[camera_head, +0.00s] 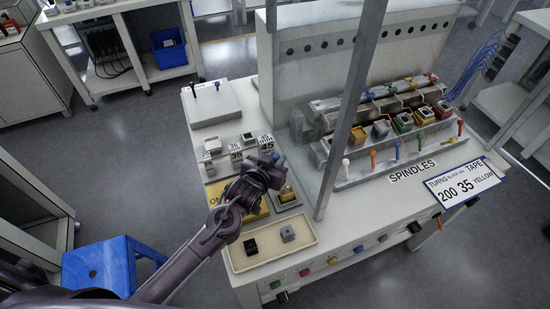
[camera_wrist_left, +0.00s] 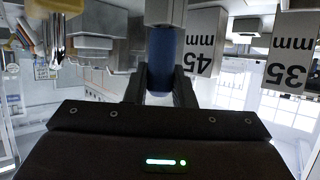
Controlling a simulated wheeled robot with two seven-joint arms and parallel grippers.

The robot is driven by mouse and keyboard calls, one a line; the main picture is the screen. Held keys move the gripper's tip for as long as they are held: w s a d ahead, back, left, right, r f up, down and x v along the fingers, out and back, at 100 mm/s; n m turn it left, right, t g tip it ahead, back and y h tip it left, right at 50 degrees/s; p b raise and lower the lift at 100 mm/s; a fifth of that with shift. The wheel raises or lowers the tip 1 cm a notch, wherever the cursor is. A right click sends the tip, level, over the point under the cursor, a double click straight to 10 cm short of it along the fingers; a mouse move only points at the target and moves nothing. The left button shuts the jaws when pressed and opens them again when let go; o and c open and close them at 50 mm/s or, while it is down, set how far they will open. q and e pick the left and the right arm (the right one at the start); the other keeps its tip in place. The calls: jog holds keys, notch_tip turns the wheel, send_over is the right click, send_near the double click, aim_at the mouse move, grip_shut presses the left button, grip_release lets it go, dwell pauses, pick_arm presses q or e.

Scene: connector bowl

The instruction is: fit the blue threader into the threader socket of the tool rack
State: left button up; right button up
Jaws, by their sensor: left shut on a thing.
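My left gripper (camera_head: 273,166) is above the left part of the workbench, by the "45 mm" label. In the left wrist view it is shut on the blue threader (camera_wrist_left: 161,62), a blue handle between two dark fingers, with a grey part beyond it at the top edge. In the head view only a small bit of blue (camera_head: 281,160) shows at the fingertips. I cannot clearly make out the tool rack or its threader socket; the arm and gripper cover part of that area. My right gripper is not in view.
Grey blocks with size labels (camera_head: 236,156) stand just left of the gripper. A cream tray (camera_head: 270,262) with two small blocks lies in front. A grey upright post (camera_head: 345,125) rises close on the right, before the spindles. A white box (camera_head: 208,101) stands behind.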

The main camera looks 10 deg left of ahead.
pick_arm(q)
jog(key=shift+f, duration=0.3)
jog(key=o, duration=1)
jog(key=shift+o, duration=0.2)
jog(key=b+v, duration=0.1)
jog(key=v, duration=0.6)
jog(key=shift+s+r, duration=0.2)
jog(key=shift+s, duration=0.1)
